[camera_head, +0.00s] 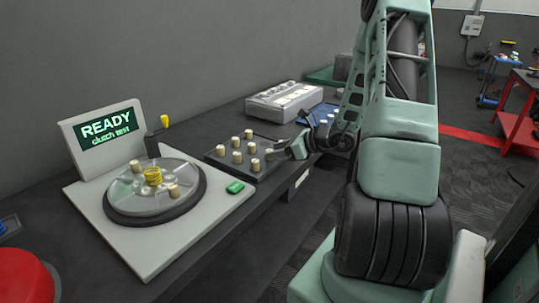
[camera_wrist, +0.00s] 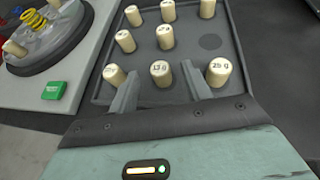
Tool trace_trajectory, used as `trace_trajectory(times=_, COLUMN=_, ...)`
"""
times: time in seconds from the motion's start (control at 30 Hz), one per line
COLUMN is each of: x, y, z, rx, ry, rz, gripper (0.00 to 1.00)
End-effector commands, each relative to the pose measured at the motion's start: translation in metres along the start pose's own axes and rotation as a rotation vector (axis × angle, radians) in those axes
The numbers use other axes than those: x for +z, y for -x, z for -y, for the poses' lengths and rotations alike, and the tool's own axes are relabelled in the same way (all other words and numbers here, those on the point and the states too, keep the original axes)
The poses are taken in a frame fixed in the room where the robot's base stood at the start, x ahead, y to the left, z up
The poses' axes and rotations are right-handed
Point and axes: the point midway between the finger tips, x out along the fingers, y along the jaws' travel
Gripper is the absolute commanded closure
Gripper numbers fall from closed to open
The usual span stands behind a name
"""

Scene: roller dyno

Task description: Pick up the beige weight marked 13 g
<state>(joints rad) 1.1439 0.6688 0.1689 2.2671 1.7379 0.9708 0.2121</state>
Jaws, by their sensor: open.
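The beige weight that appears to read 13 g (camera_wrist: 160,74) stands upright on the dark tray (camera_wrist: 210,82). In the wrist view it sits between the two fingers of my gripper (camera_wrist: 160,72), with a gap on each side. My gripper is open and holds nothing. It also shows from the side at the tray's right edge in the head view (camera_head: 288,149). Beside the weight stand a beige weight on the left (camera_wrist: 114,76), just outside the left finger, and one that appears to read 25 g (camera_wrist: 219,71), outside the right finger. Labels are unreadable in the head view.
Several other beige weights (camera_wrist: 165,36) stand farther back on the tray. An empty round recess (camera_wrist: 210,42) lies behind the right finger. The roller dyno (camera_head: 154,215) with a READY screen (camera_head: 108,126) and green button (camera_head: 235,187) is left. A grey box (camera_head: 284,101) stands behind.

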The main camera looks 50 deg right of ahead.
Motion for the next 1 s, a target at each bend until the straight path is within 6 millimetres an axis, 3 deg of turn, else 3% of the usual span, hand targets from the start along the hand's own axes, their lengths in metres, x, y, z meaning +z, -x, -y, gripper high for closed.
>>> trace_trajectory(times=0.2, x=0.000, y=-0.029, z=0.000, rx=0.001, ry=-0.001, rz=0.000, gripper=0.51)
trace_trajectory(times=0.47, x=-0.001, y=-0.033, z=0.000, rx=0.000, ry=0.000, rz=0.000, gripper=0.51)
trace_trajectory(times=0.5, x=-0.001, y=-0.032, z=0.000, rx=0.000, ry=0.000, rz=0.000, gripper=0.54)
trace_trajectory(times=0.67, x=-0.001, y=-0.032, z=0.000, rx=0.000, ry=0.000, rz=0.000, gripper=0.99)
trace_trajectory(times=1.0, x=0.002, y=-0.031, z=0.000, rx=-0.001, ry=0.001, rz=0.001, gripper=0.99)
